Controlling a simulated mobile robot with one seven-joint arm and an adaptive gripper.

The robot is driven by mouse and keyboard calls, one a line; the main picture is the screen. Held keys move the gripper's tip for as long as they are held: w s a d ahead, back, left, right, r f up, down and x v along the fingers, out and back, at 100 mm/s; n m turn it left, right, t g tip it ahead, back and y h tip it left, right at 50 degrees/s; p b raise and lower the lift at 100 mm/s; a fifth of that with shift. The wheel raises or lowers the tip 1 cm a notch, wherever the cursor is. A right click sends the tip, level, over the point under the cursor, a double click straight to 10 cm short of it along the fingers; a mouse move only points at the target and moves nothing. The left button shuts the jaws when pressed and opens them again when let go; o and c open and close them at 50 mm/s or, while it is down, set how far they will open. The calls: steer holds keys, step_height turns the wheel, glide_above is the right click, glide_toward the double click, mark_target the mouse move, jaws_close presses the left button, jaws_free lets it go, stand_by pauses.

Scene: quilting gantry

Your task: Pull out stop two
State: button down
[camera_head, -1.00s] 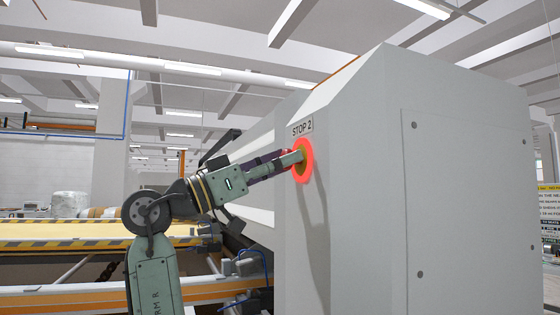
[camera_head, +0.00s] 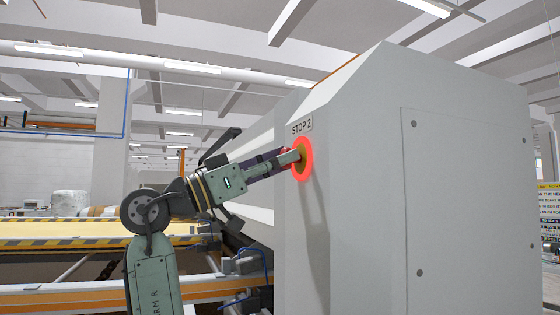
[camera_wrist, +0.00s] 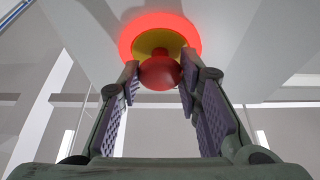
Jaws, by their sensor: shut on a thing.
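The stop two button shows in the head view as a glowing red ring (camera_head: 304,159) around a yellow base, under a "STOP 2" label (camera_head: 302,126) on the grey machine housing. In the wrist view the red mushroom head (camera_wrist: 159,73) stands in front of the yellow disc (camera_wrist: 158,42) and the glowing red ring (camera_wrist: 190,36). My gripper (camera_head: 292,157) reaches the button from the left. In the wrist view my gripper (camera_wrist: 159,82) has its two padded fingertips on either side of the red head, shut on it. In the head view the fingers partly hide the head.
The grey housing (camera_head: 360,200) fills the right side, with a bolted panel (camera_head: 468,200) on it. A yellow bed with striped edges (camera_head: 70,236) and an orange rail (camera_head: 60,302) lie at the left. Open air surrounds my arm on the left.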

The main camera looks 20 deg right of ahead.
steer(key=shift+a, duration=0.85)
steer(key=c, duration=1.2)
jaws_free()
steer(key=v, duration=1.2)
steer(key=shift+a, duration=0.1)
